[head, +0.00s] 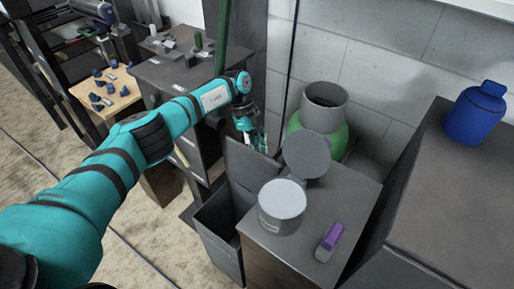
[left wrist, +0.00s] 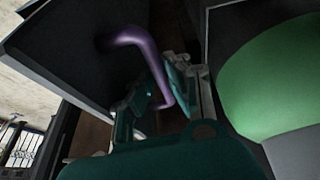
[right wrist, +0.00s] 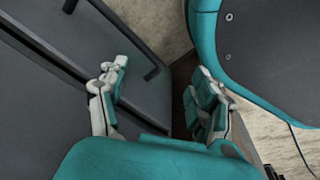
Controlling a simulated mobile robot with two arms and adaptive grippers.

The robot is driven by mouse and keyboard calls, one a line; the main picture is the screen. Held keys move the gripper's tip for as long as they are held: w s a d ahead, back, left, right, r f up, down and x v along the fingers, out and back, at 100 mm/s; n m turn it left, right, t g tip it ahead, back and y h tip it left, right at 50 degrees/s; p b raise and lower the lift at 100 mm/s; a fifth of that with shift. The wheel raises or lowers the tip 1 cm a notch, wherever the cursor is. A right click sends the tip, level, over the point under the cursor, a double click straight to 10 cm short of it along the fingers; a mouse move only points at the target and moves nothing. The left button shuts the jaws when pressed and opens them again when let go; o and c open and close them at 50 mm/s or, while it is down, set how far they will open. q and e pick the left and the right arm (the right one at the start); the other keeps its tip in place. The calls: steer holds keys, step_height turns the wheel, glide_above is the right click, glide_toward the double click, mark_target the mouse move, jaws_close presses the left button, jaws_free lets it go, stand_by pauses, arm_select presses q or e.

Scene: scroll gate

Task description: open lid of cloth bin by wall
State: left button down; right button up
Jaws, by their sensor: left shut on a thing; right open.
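The cloth bin (head: 222,252) is a dark grey box on the floor beside the low cabinet, with its top open. Its flat dark lid (head: 249,174) stands steeply raised at the bin's far edge. My left gripper (head: 258,143) is at the top of the raised lid. In the left wrist view my left gripper (left wrist: 160,92) is shut on a purple bent handle (left wrist: 135,38) that sticks out of the dark lid panel (left wrist: 72,50). My right gripper (right wrist: 157,88) is open and empty in the right wrist view, above a dark grey front with bar handles.
The low cabinet (head: 345,205) right of the bin carries a grey canister (head: 282,213) with a raised round lid and a purple-and-grey item (head: 329,242). A green container (head: 337,137) stands behind by the block wall (head: 375,80). A blue bottle (head: 475,115) stands far right.

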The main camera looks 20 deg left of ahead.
arm_select(q)
steer(key=c, duration=1.6)
jaws_free()
steer(key=shift+d+f, duration=0.1)
steer(key=shift+f, duration=0.3)
steer(key=shift+o, duration=1.3)
steer(key=shift+w+f, duration=0.1)
steer(key=shift+w, duration=0.1)
steer(key=shift+s+r, duration=0.1)
steer(key=shift+r, duration=0.1)
step_height(320, 180, up, 10)
